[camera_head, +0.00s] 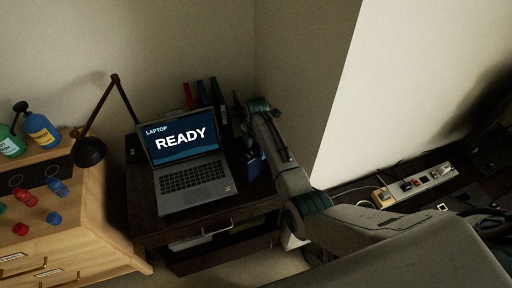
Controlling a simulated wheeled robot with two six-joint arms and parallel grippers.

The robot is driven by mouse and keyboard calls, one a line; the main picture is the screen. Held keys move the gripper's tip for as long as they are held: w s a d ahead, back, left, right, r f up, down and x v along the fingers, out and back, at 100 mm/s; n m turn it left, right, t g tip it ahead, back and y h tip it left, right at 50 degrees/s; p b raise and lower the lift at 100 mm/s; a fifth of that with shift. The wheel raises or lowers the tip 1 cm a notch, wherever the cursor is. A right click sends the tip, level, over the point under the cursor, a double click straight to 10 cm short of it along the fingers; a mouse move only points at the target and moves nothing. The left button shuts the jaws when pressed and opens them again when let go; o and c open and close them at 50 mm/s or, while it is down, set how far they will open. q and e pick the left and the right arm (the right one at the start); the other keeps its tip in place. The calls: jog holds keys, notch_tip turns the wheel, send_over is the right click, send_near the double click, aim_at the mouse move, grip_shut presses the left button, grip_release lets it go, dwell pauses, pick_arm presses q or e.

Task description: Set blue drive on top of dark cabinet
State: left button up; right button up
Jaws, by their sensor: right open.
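The dark cabinet (150,222) stands in the middle, with an open laptop on its top. A small dark blue object (256,166) shows at the right of the cabinet top, partly hidden by my right arm; I cannot tell whether it is the blue drive. My right gripper (250,138) is over the right side of the cabinet top, close to this blue object. It is open, though its fingers are dark and hard to make out. I see nothing held in it. My left gripper is not in view.
The laptop (190,178) fills most of the cabinet top, with upright books (212,98) behind it. A black lamp (89,152) leans in at left. A wooden dresser (85,225) holds bottles and small red and blue items. A grey strip (420,183) lies at right.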

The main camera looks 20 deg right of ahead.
jog(key=shift+r, duration=0.15)
notch_tip(320, 180, up, 12)
jog(key=b, duration=0.3)
dwell(0.4)
